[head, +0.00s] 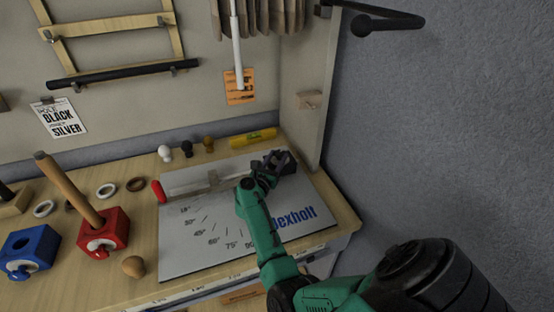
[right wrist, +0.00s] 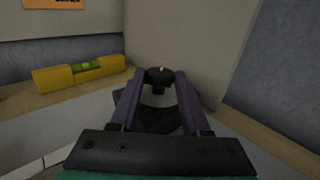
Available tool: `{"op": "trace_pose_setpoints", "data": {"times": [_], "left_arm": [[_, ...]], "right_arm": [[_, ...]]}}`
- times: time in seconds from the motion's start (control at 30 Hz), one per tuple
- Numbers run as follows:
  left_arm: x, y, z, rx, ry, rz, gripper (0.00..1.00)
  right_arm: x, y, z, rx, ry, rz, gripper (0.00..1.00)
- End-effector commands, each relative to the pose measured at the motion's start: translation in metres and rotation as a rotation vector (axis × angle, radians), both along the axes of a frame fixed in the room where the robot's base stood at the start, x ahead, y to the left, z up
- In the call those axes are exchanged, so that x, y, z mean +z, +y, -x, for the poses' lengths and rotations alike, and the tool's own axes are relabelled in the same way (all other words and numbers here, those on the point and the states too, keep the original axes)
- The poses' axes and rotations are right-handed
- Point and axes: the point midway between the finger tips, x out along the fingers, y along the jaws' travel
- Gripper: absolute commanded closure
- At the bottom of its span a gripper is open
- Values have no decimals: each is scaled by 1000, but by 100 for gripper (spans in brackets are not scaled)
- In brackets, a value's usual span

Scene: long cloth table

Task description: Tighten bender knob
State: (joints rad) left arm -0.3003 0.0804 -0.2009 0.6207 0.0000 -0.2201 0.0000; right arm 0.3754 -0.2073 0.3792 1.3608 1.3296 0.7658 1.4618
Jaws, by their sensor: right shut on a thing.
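The bender is a flat grey plate (head: 185,255) on the wooden table, printed with angle marks and blue lettering. A metal bar (head: 195,183) lies along its back, and a red handle (head: 158,191) is at its left end. My right gripper (head: 280,160) is at the plate's back right corner. In the right wrist view, its two fingers are closed around a dark knob (right wrist: 160,76), whose top shows between the fingertips. The knob's lower part is hidden. My left gripper is in neither view.
A yellow spirit level (head: 253,138) lies behind the plate, left of my right gripper. A wall panel (head: 315,100) stands close on the right. Red (head: 103,235) and blue (head: 30,252) blocks, several rings and small knobs occupy the left and back.

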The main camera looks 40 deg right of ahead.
Motion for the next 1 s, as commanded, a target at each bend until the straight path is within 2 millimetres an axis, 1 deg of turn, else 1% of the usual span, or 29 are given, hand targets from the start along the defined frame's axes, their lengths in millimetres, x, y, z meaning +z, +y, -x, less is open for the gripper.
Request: {"op": "trace_pose_setpoints", "data": {"times": [0.1, 0.13, 0.17, 0.2, 0.5, 0.57, 0.67, 0.77, 0.83, 0.93, 1.0], "left_arm": [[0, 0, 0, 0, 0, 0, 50], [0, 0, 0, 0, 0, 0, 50], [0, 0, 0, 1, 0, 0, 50], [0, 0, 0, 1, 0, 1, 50], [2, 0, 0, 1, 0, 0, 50], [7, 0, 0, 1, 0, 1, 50], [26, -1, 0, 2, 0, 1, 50], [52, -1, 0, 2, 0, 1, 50], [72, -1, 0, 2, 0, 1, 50], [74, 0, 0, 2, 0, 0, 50], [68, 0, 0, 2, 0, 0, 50]], "right_arm": [[0, 0, 0, 1, 0, 0, 100], [0, 0, 0, 1, 0, 0, 42], [0, 0, 0, 1, 0, 0, 31], [0, 0, 0, 1, 0, 0, 24], [1, 0, 0, 5, 0, 1, 24], [3, -1, 1, 19, 1, 2, 24], [9, -3, 3, 75, 4, 5, 24], [13, -6, 6, 183, 8, 8, 24], [14, -8, 10, 298, 13, 10, 24], [6, -11, 11, 460, 10, 9, 24], [1, -13, 12, 562, 9, 9, 24]]}}
